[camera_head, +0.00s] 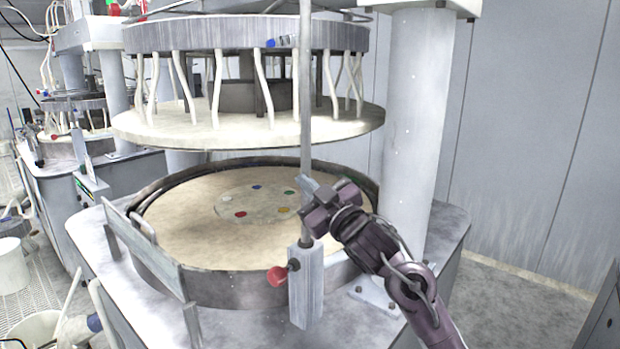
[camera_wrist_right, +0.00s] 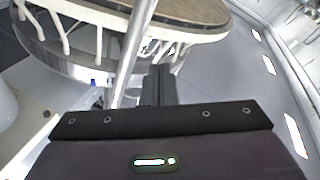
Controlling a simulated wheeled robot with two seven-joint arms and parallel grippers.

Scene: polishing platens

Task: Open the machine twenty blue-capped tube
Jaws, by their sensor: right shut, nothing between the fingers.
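A blue-capped tube (camera_head: 280,41) sticks out from the rim of the raised upper platen (camera_head: 200,38), just left of a vertical metal rod (camera_head: 306,120). A small blue spot that may be the same cap shows in the right wrist view (camera_wrist_right: 93,82). My right gripper (camera_head: 309,184) is shut and empty, well below the blue cap, beside the rod and above the lower platen. Its dark fingers also show in the right wrist view (camera_wrist_right: 160,86), close to the rod; I cannot tell whether they touch it. My left gripper is not in view.
The lower round platen (camera_head: 185,225) carries several coloured dots. A thick white column (camera_head: 412,130) rises at right. A second machine (camera_head: 75,150) stands at left.

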